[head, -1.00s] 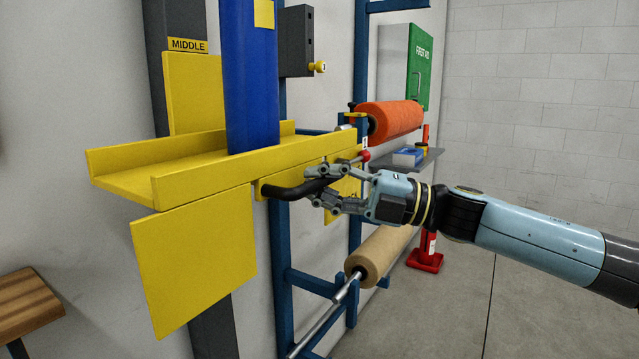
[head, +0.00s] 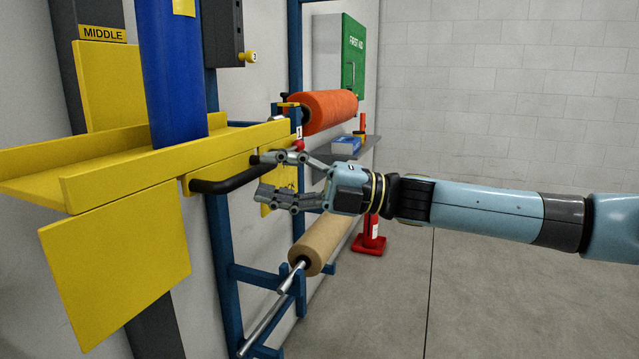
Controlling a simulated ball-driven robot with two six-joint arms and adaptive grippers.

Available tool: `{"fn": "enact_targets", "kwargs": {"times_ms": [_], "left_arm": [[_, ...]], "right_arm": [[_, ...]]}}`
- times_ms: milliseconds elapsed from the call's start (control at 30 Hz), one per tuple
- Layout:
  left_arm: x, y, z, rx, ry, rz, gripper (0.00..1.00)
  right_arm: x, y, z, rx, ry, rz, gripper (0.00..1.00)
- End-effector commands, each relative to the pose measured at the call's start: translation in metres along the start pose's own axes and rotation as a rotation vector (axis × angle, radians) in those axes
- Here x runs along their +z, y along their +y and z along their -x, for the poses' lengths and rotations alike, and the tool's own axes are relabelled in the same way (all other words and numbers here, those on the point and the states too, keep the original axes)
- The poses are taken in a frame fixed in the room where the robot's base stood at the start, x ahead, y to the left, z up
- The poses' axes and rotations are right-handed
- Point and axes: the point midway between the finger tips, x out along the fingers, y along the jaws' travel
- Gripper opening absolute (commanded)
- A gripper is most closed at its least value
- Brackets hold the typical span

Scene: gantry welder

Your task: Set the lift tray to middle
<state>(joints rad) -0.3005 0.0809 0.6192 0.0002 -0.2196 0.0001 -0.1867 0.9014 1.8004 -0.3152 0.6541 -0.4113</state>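The yellow lift tray (head: 120,165) is at the left and carries an upright blue roll (head: 172,70). The tray sits below the "MIDDLE" label (head: 102,33) on the dark post. A black bar handle (head: 228,181) is fixed on the tray's front. My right gripper (head: 262,176) is open at the right end of the handle, its fingers apart and nothing gripped between them. The upper fingertip overlaps the handle's end in the picture; I cannot tell whether they touch. My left gripper is not in view.
A small red knob (head: 299,146) is just above my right fingers. An orange roll (head: 325,109) and a tan roll (head: 320,242) are on the blue frame (head: 222,255) behind. A green first-aid cabinet (head: 353,55) hangs on the wall. The floor at the right is clear.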

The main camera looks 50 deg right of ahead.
Motion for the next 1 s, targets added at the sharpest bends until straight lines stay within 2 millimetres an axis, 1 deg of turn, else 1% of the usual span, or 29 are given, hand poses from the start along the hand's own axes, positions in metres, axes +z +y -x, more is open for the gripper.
{"fn": "enact_targets", "kwargs": {"times_ms": [33,200,400,500,700,1000], "left_arm": [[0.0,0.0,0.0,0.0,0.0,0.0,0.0],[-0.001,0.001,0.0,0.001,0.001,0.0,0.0],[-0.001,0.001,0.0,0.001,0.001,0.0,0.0],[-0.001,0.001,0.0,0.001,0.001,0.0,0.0],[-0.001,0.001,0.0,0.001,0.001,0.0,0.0],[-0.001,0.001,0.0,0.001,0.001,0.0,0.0]], "right_arm": [[-0.001,-0.003,0.01,-0.01,0.004,-0.002,0.4],[-0.001,-0.003,0.039,-0.011,0.006,-0.001,0.4],[-0.001,-0.002,0.068,-0.008,0.006,-0.002,0.4],[-0.001,-0.001,0.077,-0.005,0.005,-0.002,0.4],[0.0,0.0,0.084,0.0,0.0,0.001,0.4],[0.001,0.0,0.085,0.001,-0.001,0.001,0.4]]}}
